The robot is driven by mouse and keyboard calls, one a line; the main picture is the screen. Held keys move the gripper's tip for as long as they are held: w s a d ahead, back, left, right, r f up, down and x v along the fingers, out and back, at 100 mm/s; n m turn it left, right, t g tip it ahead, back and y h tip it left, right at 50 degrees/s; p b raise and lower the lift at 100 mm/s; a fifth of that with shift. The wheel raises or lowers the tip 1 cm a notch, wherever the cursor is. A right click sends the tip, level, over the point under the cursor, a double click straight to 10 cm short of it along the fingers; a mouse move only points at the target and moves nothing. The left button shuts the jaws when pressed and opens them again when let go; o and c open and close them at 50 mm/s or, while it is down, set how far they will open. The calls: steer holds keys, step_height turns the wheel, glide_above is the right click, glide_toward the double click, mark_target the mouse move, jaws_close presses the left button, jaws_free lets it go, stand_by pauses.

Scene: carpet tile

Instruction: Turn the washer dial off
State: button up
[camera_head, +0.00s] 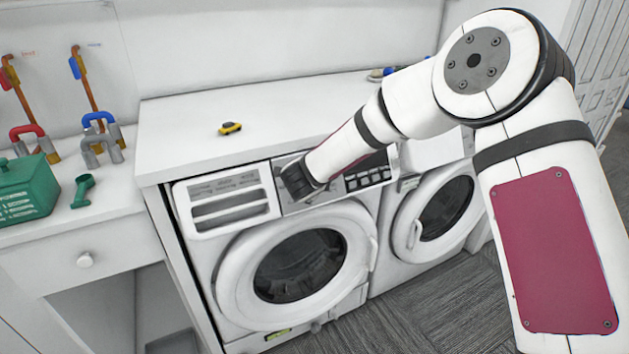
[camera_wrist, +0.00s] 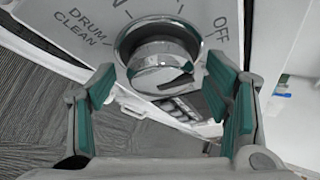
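The washer (camera_head: 232,275) is the white front-loader on the left under the counter. Its dial (camera_wrist: 155,55) is a shiny round knob in a chrome ring, with a dark mark on its lower right side. The printed word OFF is up and right of the dial in the wrist view, and DRUM CLEAN is to its left. My gripper (camera_wrist: 160,78) is open, with teal-padded fingers on the left and right of the dial; I cannot tell if they touch it. In the head view my gripper (camera_head: 297,180) is at the control panel and hides the dial.
A second front-loading machine (camera_head: 435,215) stands to the right. The white counter (camera_head: 190,125) above holds a small yellow toy car (camera_head: 230,128). The carpet floor (camera_head: 410,315) in front is clear.

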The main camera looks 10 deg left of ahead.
steer(key=v, duration=1.2)
steer(key=s+d+r+n+g+y+p, duration=0.1)
steer(key=s+d+r+n+y+p, duration=0.1)
steer(key=s+d+r+n, duration=0.45)
steer(key=s+d+r+n+g+y+p, duration=0.1)
steer(key=s+r+n+y, duration=0.1)
steer(key=s+r+n, duration=0.5)
steer(key=s+d+r+n+g+h+p, duration=0.1)
steer(key=s+d+n+g+h, duration=0.1)
steer(key=s+d, duration=0.8)
steer(key=s+d+r+n+g+h+p, duration=0.1)
steer(key=s+d+n+g+h+p, duration=0.1)
steer(key=s+d, duration=0.8)
steer(key=s+n+g, duration=0.1)
steer(key=s+n, duration=0.1)
steer(key=s, duration=0.3)
steer(key=shift+d, duration=0.4)
steer(key=shift+s, duration=0.1)
